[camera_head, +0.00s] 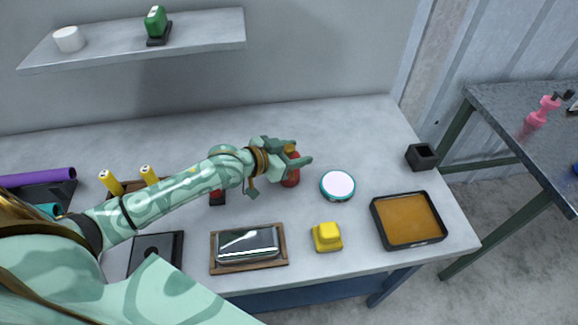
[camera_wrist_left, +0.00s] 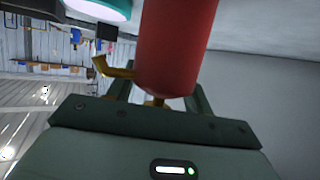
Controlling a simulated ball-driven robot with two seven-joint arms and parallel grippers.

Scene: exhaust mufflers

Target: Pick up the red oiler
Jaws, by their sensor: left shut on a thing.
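The red oiler (camera_head: 291,178) is a red body with a brass-coloured part, near the middle of the table in the head view. My left gripper (camera_head: 294,154) reaches it from the left and is shut on it, and the fingers hide part of it. In the left wrist view the red oiler (camera_wrist_left: 176,45) fills the upper middle, between the fingers of my left gripper (camera_wrist_left: 160,95). A brass spout sticks out on its left side. I cannot tell whether its base touches the table. My right gripper is not in view.
A white-topped teal round item (camera_head: 338,186) lies just right of the oiler. A yellow block (camera_head: 327,237), a glass dish on a wooden board (camera_head: 248,248) and a black tray with orange contents (camera_head: 377,213) stand in front. A black box (camera_head: 421,157) stands at the right. A shelf (camera_head: 205,30) hangs behind.

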